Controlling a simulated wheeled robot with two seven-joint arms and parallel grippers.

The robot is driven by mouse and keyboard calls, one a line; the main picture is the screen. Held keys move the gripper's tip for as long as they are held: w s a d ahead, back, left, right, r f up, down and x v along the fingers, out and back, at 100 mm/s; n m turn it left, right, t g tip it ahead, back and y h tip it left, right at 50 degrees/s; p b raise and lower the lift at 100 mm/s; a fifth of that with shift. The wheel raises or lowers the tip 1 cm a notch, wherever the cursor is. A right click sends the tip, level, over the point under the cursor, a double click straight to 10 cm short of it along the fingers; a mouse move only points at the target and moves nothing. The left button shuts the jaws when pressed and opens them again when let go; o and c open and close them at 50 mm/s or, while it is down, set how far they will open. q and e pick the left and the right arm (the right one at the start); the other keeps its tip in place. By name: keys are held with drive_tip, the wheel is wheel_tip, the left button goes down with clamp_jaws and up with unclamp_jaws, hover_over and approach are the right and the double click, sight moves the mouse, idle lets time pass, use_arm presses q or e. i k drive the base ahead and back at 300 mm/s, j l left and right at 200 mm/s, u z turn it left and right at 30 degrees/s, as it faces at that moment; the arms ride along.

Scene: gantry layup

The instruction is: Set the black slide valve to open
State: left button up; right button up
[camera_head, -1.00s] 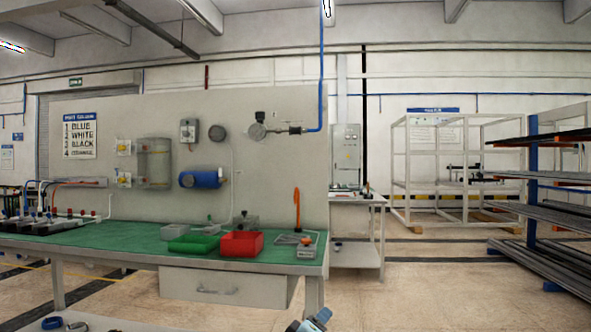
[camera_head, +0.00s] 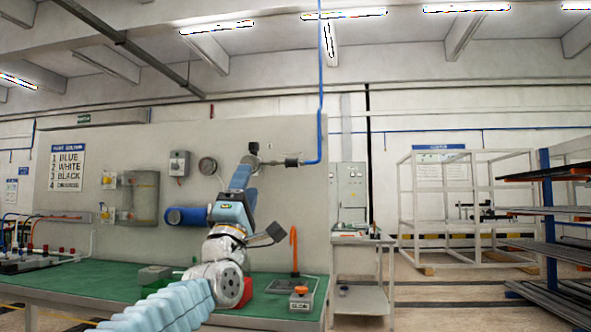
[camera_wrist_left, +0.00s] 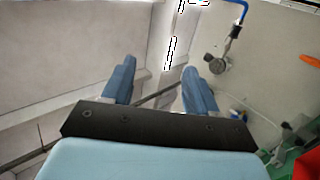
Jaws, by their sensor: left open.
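The dark valve fitting (camera_head: 291,161) sits on the panel at the foot of the blue pipe. It is small, and I cannot make out its slide or setting. It also shows in the left wrist view (camera_wrist_left: 235,32), between the pipe and a round gauge (camera_wrist_left: 217,65). My right gripper is not in view.
The green bench (camera_head: 100,292) runs below the panel (camera_head: 330,110). An orange hook-shaped part (camera_head: 294,250) stands on its right end. A blue cylinder (camera_head: 186,216) and a grey tank (camera_head: 143,196) are mounted left of my arm. A red bin (camera_wrist_left: 308,165) shows low in the wrist view.

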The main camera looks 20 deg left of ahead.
sight(288, 163)
drive_tip(key=i+j, duration=0.2)
drive_tip(key=i, duration=0.3)
drive_tip(key=i+j, duration=0.15)
drive_tip(key=i, duration=0.35)
drive_tip(key=i+j, duration=0.2)
drive_tip(key=i, duration=0.3)
